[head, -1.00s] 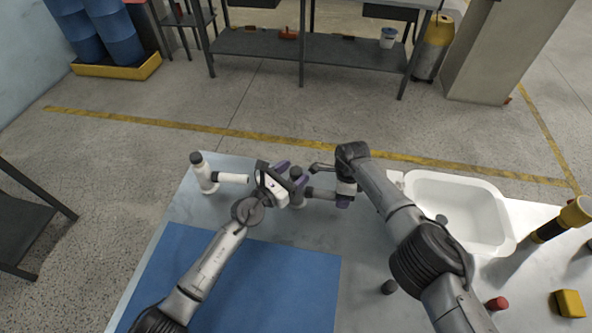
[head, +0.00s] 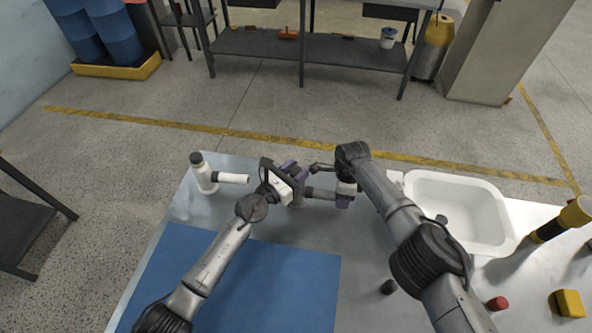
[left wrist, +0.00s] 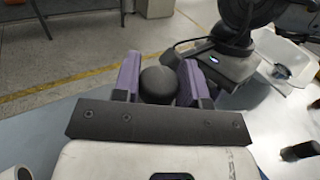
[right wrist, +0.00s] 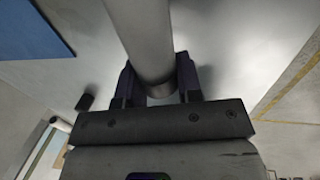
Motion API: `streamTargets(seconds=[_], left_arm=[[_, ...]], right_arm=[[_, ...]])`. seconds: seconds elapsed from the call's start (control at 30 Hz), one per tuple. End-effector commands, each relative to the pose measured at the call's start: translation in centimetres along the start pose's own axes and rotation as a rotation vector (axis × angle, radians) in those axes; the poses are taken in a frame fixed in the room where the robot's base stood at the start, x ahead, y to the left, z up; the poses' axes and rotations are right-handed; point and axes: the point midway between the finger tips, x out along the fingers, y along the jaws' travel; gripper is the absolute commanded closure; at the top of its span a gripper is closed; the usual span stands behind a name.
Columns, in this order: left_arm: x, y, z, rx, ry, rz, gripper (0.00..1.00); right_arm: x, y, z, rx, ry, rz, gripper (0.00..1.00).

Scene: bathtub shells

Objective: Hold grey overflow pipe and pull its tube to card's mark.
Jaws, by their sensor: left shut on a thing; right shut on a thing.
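The grey overflow pipe stands on the table between my grippers, largely hidden by them. My left gripper (head: 299,172) is shut around its upright body, just by the dark rounded cap (left wrist: 158,84), which shows between the purple fingers in the left wrist view. Its grey tube (head: 322,194) runs sideways to the right. My right gripper (head: 345,194) is shut on this tube (right wrist: 143,30), which passes between its fingers in the right wrist view. I cannot make out the card or its mark.
A white pipe (head: 203,174) with a dark cap and side tube stands at the left. A white tub (head: 503,228) is at the right. A blue mat (head: 240,285) covers the front left. A dark stub (head: 388,287) and a red-topped piece (head: 497,303) stand at the front right.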

Motion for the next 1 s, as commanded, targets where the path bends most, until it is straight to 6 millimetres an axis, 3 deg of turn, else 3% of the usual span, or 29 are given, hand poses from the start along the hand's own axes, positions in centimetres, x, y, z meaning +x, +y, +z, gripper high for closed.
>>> streamTargets(seconds=[0.2, 0.37, 0.77, 1.0], left_arm=[[0.0, 0.0, 0.0, 0.0, 0.0, 0.0, 1.0], [0.0, 0.0, 0.3, 0.001, -0.001, -0.001, 1.0], [0.1, -0.2, 5.5, -0.001, -0.006, -0.003, 1.0], [0.0, 0.0, 6.1, -0.001, -0.001, 0.0, 1.0]], right_arm=[[0.0, 0.0, 0.0, 0.0, 0.0, 0.0, 0.94], [0.0, 0.0, 0.0, 0.0, 0.0, 0.0, 0.94], [0.0, 0.0, 0.0, 0.0, 0.001, 0.0, 0.94], [0.0, 0.0, 0.0, 0.0, 0.0, 0.0, 0.94]])
